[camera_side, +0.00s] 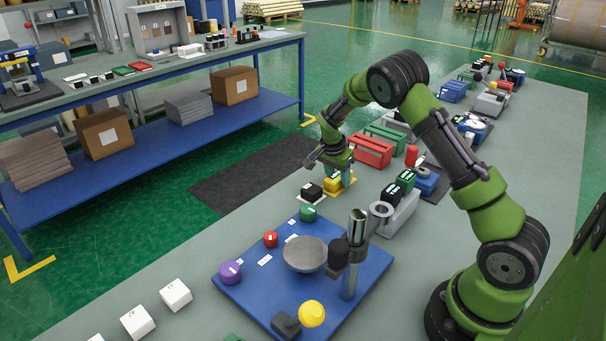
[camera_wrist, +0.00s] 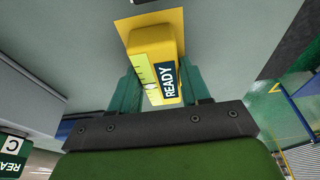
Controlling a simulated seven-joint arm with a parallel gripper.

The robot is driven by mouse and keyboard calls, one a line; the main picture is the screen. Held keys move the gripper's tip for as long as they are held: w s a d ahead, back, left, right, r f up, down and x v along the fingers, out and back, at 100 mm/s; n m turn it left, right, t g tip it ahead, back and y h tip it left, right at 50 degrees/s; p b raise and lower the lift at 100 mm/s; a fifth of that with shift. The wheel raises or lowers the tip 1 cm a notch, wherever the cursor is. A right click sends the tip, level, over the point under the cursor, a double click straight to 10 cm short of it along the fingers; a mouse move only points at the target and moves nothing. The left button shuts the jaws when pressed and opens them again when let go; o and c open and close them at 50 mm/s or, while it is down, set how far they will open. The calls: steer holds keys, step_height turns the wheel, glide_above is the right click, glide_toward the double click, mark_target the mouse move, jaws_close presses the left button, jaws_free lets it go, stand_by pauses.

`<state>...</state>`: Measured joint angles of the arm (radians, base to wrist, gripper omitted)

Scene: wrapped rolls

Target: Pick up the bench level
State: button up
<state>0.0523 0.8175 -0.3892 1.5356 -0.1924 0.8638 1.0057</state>
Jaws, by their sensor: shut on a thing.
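The bench level (camera_wrist: 152,42) is a yellow block with a pale green marked strip and a dark "READY" label. It fills the space between my gripper's green fingers (camera_wrist: 161,88) in the wrist view, and they are shut on its two sides. A yellow mat (camera_wrist: 178,18) shows behind the block. In the side view the bench level (camera_side: 332,185) is small and yellow, below my gripper (camera_side: 341,173), at the mat. My fingers hide part of it there. I cannot tell whether it touches the mat.
A black block (camera_side: 312,191) stands close on the left. Red boxes (camera_side: 372,151) and a green block (camera_side: 404,180) stand to the right. A blue board (camera_side: 240,285) with a metal bowl (camera_side: 305,254) and post (camera_side: 352,262) lies nearer the camera.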

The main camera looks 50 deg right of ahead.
mark_target(336, 175)
steer(key=v, duration=1.4)
steer(key=s+a+m+y, duration=0.2)
steer(key=s+a+m, duration=0.2)
steer(key=a+m, duration=0.4)
steer(key=s+a+r+m+y, duration=0.1)
steer(key=s+a+m+y, duration=0.1)
steer(key=s+a+m, duration=0.3)
steer(key=s+a+r+m+y, duration=0.1)
steer(key=s+a+m, duration=0.4)
steer(key=a+m, duration=0.8)
steer(key=m+y, duration=0.1)
steer(key=m, duration=0.9)
steer(key=shift+a, duration=0.15)
